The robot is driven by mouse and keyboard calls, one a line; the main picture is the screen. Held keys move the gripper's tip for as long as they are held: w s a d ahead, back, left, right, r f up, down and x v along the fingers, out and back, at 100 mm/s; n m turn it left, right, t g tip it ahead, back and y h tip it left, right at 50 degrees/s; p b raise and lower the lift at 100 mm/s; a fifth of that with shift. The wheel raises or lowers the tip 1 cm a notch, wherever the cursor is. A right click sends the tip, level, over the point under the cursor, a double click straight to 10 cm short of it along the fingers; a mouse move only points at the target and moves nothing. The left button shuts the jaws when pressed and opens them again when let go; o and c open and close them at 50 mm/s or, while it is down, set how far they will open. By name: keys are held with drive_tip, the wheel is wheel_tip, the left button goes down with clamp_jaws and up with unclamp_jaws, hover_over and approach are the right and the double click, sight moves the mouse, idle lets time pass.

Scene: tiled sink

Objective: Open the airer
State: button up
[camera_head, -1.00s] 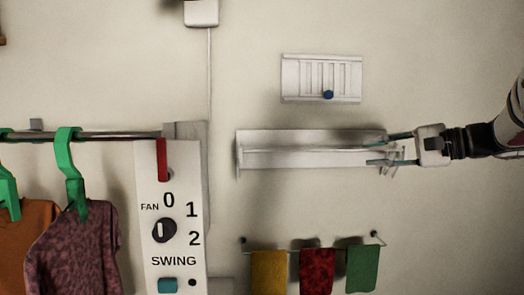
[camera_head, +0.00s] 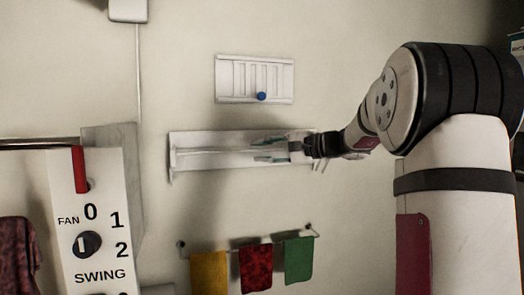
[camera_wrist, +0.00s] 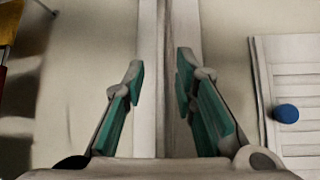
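The airer (camera_head: 205,160) is a long white wall-mounted unit with a thin bar along its front, folded against the wall in the head view. In the wrist view its pale rail (camera_wrist: 148,40) runs upright between my fingers. My gripper (camera_head: 265,150) is in front of the airer's right half. Its two teal-padded fingers also show in the wrist view (camera_wrist: 160,85), spread apart with a clear gap. I cannot tell whether either finger touches the rail. My gripper's body hides the airer's right end in part.
A white vent with a blue knob (camera_head: 262,96) is above the airer. Yellow, red and green cloths (camera_head: 263,268) hang on a rail below. A fan control panel (camera_head: 95,220) stands at the left, with a hanging garment (camera_head: 18,255) beside it.

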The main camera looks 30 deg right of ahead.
drive_tip(key=shift+w+a+f, duration=0.1)
drive_tip(key=shift+w+a, duration=0.1)
drive_tip(key=shift+w, duration=0.15)
drive_tip(key=shift+c, duration=0.2)
clamp_jaws()
